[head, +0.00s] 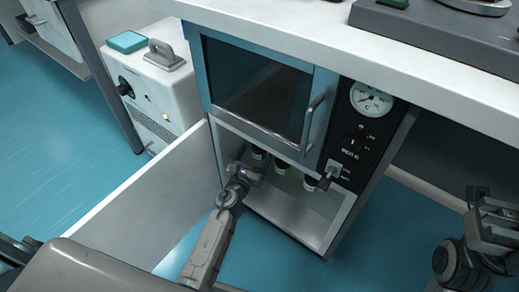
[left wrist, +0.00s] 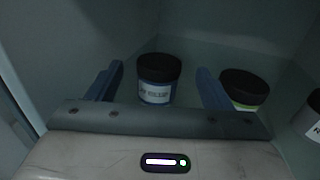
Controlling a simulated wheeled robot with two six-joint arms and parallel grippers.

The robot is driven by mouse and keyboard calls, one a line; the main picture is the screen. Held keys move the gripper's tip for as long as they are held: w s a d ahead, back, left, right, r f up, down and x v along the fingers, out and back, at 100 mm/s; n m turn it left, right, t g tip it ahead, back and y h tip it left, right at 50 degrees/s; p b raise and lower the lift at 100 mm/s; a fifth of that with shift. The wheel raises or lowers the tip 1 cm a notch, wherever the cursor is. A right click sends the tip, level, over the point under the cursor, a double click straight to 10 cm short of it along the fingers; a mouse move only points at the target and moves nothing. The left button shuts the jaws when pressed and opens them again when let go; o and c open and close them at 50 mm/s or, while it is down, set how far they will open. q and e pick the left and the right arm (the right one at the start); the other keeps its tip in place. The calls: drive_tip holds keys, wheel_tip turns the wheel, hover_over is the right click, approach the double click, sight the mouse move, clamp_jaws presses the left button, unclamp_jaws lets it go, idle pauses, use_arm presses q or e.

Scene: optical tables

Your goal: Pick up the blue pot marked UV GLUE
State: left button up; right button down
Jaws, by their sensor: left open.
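The blue pot (left wrist: 155,94) has a black lid and a white label whose print is too small to read surely. In the left wrist view it stands upright between and beyond the fingertips of my left gripper (left wrist: 160,84), which is open and empty. In the head view my left gripper (head: 247,172) reaches into the open lower compartment of a cabinet, near the leftmost dark-lidded pot (head: 258,153). That view does not show the pot's colour clearly. My right gripper (head: 492,222) is at the right edge, away from the cabinet; its jaw opening is unclear.
The open white door (head: 150,200) lies left of my arm. The oven window (head: 257,85) is above, with a gauge panel (head: 357,135) beside it.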

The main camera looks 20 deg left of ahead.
use_arm(q)
drive_tip(key=shift+w, duration=0.85)
drive_tip(key=shift+c, duration=0.4)
drive_tip(key=c, duration=1)
drive_tip(key=shift+r, duration=0.15)
